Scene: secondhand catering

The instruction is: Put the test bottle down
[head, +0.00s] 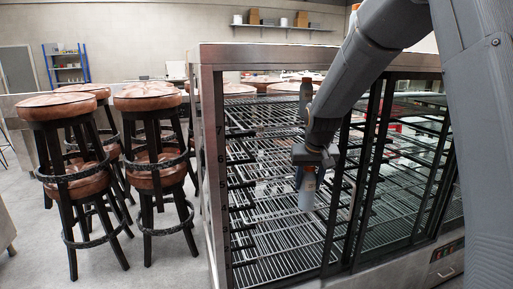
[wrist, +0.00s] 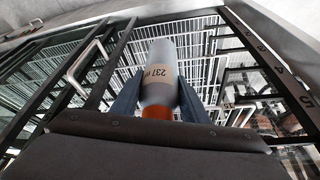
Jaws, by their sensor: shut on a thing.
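The test bottle is pale grey-white with an orange cap and a tan label reading 237. It shows in the head view (head: 307,196) and in the wrist view (wrist: 159,66). My gripper (head: 308,178) is shut on it near the cap end, with a finger on each side in the wrist view (wrist: 157,100). The bottle hangs roughly upright below the gripper, cap up, in front of the glass cabinet's wire shelves (head: 270,235). I cannot tell whether its base touches anything.
Another grey bottle-like thing (head: 306,96) shows behind my arm. Brown-seated stools (head: 148,98) stand at the left. Grey floor (head: 165,262) is clear in front of them.

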